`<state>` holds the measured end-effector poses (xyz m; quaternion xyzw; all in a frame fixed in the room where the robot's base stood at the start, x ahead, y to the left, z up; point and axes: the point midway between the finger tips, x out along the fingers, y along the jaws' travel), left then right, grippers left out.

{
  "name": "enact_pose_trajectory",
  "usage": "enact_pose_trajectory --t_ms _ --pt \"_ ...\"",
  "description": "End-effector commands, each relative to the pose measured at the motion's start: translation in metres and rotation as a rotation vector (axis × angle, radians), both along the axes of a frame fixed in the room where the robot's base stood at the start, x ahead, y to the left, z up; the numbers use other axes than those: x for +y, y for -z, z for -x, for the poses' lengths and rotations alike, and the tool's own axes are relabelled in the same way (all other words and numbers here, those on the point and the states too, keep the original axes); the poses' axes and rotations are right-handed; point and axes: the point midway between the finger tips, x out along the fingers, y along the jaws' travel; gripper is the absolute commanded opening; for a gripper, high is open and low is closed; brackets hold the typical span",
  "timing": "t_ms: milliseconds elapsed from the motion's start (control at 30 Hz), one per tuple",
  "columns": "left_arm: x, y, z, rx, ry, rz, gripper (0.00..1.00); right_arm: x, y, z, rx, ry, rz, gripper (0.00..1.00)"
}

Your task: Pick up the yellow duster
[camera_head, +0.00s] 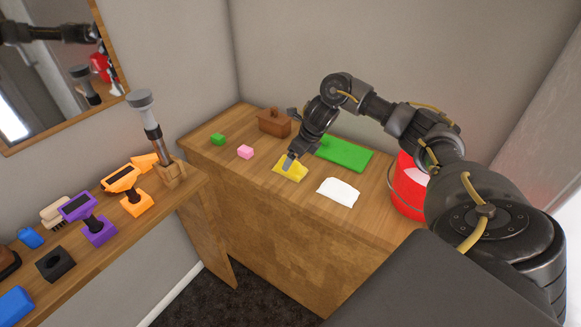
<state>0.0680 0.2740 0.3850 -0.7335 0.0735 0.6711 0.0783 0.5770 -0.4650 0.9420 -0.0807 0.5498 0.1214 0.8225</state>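The gripper hides a part of the duster. My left gripper is not in view directly.
A shelf (85,262) with several tools stands at left, under a mirror (55,60).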

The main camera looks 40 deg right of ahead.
Motion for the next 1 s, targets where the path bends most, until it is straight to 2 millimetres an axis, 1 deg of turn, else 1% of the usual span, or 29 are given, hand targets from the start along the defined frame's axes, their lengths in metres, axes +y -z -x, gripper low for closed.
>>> enact_pose_trajectory --t_ms 67,167,300,400,500,733,767,1000 --pt "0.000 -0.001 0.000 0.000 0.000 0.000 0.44 0.000 0.001 -0.001 0.000 0.000 0.000 0.87" --pt "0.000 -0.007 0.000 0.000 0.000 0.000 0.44 0.002 0.008 -0.004 0.003 0.001 -0.001 0.87" --pt "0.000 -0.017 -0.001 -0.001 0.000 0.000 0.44 0.005 0.026 -0.014 0.005 0.002 -0.003 0.87" --pt "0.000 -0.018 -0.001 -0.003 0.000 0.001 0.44 0.006 0.039 -0.019 0.002 0.001 -0.001 0.87" --pt "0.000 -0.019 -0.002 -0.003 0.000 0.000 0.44 0.006 0.046 -0.022 0.001 0.002 0.000 0.87" --pt "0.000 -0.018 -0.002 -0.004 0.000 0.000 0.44 0.006 0.047 -0.022 0.000 0.000 0.000 0.87" --pt "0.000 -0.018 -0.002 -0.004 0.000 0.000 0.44 0.006 0.047 -0.022 0.000 0.000 0.000 0.85" --pt "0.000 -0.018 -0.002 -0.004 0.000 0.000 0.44 0.006 0.047 -0.023 0.000 0.000 0.000 0.53"
